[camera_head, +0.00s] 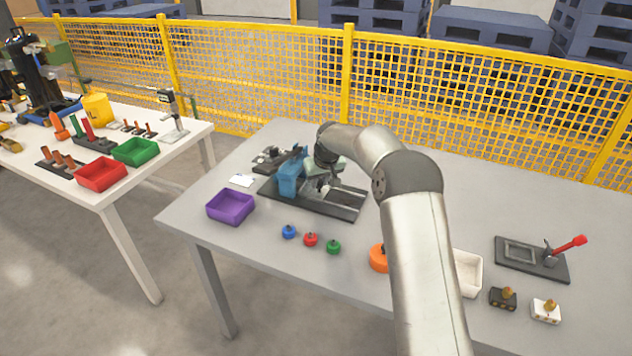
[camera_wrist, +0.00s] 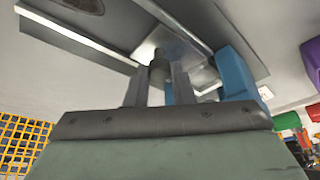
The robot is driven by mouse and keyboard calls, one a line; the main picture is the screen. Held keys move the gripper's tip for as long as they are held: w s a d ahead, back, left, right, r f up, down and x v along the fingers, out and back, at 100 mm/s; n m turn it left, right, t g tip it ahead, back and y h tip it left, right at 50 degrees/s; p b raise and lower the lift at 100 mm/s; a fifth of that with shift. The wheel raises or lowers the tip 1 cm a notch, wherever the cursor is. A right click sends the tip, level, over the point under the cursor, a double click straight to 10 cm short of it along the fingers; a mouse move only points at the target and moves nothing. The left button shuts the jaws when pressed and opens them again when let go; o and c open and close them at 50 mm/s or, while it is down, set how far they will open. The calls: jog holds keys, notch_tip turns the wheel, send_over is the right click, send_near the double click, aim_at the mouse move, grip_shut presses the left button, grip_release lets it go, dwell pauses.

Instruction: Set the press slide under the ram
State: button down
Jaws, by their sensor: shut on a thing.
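The press (camera_head: 290,179) is a blue block on a dark base plate (camera_head: 345,211) with light rails, in the middle of the grey table. In the wrist view its blue body (camera_wrist: 238,72) is right of my fingers. My gripper (camera_wrist: 158,84) is shut on the grey knob (camera_wrist: 159,68) of the press slide (camera_wrist: 168,42), a silver plate lying between the rails. In the head view my gripper (camera_head: 322,186) is low over the base, just right of the blue block. The ram itself is not clearly visible, and my wrist hides part of the slide.
A purple bin (camera_head: 231,207) stands left of the press. Blue (camera_head: 289,232), red (camera_head: 311,240) and green (camera_head: 333,247) knobs lie in front of it. An orange round part (camera_head: 378,258) and a white tray (camera_head: 468,273) are beside my arm. The table's back right is clear.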

jog(key=c, duration=1.3)
grip_release()
jog(key=shift+w+a, duration=0.1)
jog(key=shift+a, duration=0.25)
jog(key=shift+d, duration=0.1)
jog(key=shift+d+r, duration=0.1)
jog(key=shift+r, duration=0.2)
jog(key=shift+b+v, duration=0.55)
jog(key=shift+v, duration=7.9)
